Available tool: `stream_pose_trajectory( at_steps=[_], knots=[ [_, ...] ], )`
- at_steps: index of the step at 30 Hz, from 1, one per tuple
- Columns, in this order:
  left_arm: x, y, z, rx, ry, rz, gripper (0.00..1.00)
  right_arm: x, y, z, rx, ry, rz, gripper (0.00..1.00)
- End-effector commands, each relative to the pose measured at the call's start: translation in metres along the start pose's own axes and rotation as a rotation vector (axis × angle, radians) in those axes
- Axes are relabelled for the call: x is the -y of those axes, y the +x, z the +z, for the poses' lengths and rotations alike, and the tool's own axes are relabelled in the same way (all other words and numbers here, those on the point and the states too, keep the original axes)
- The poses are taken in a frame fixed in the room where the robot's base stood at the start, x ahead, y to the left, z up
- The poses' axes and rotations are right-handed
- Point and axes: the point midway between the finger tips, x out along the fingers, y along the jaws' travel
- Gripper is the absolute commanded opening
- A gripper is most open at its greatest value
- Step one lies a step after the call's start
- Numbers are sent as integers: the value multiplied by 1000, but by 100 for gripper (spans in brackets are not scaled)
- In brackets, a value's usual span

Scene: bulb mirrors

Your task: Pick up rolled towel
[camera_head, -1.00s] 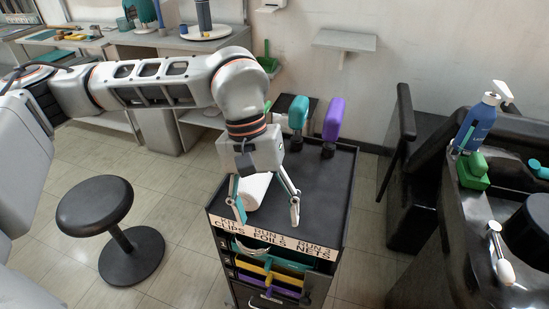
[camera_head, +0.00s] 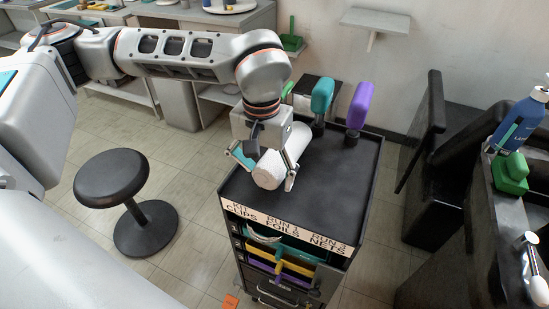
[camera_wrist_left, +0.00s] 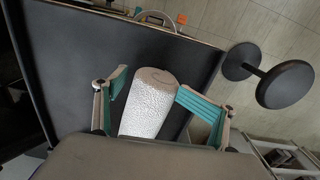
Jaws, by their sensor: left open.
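The rolled white towel (camera_head: 270,172) lies on the dark top of a wheeled cart (camera_head: 335,185), near its left front edge. In the left wrist view the towel (camera_wrist_left: 146,108) shows its textured side and its spiral end. My left gripper (camera_head: 268,174) points down over the towel with its fingers spread, one on each side. In the left wrist view the teal-padded fingers (camera_wrist_left: 152,88) flank the towel, with a visible gap at each side. The towel's rear part is partly hidden under the gripper in the head view. My right gripper is not in view.
The cart's right half is clear. A black stool (camera_head: 112,178) stands to the left. A dark chair (camera_head: 440,170) and a counter with a blue bottle (camera_head: 520,125) are at the right.

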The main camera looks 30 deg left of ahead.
Motion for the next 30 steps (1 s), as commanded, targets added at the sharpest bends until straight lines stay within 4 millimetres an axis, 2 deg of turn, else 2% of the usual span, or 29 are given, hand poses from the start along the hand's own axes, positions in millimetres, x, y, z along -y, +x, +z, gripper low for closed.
stream_pose_trajectory(
  at_steps=[1, 2, 9, 12, 23, 30],
  knots=[
    [0, 10, 1, 7, 2, -1, 65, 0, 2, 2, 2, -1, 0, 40],
    [0, 12, 1, 6, 2, -1, 65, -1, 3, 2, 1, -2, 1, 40],
    [0, 11, 0, 1, 1, 1, 64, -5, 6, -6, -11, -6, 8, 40],
    [0, 11, 0, 1, 1, 0, 40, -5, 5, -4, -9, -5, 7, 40],
    [0, 9, 0, -1, 0, 1, 39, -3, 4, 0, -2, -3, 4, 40],
    [0, -7, -1, -5, 0, 2, 39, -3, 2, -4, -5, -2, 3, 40]
  ],
)
